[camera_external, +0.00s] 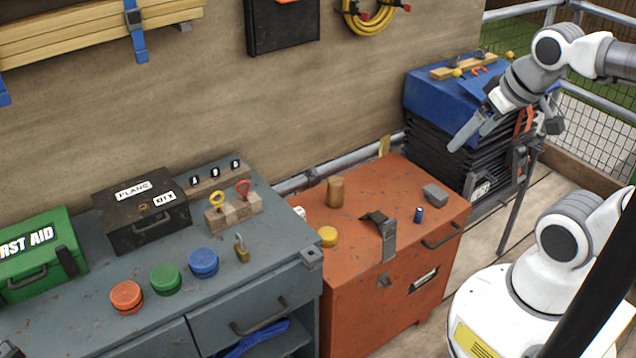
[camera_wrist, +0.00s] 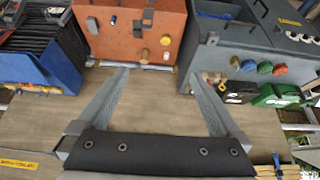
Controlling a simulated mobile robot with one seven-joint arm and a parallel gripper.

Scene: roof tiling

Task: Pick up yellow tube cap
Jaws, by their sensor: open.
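A yellow round cap (camera_external: 328,236) lies on the top of the orange chest (camera_external: 410,190), near its left edge. It also shows in the wrist view (camera_wrist: 166,40), small, between and beyond the fingertips. My gripper (camera_external: 468,136) is open and empty, raised in the air near the blue-topped stack, to the right of and well above the cap. In the wrist view my gripper (camera_wrist: 159,73) has its two grey fingers wide apart with nothing between them.
A wooden cylinder (camera_external: 335,192), a dark metal bracket (camera_external: 380,222), a small blue cylinder (camera_external: 418,214) and a grey block (camera_external: 435,195) share the chest top. Orange (camera_external: 126,297), green (camera_external: 165,279) and blue (camera_external: 203,262) round caps and a padlock (camera_external: 241,248) stand on the grey bench.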

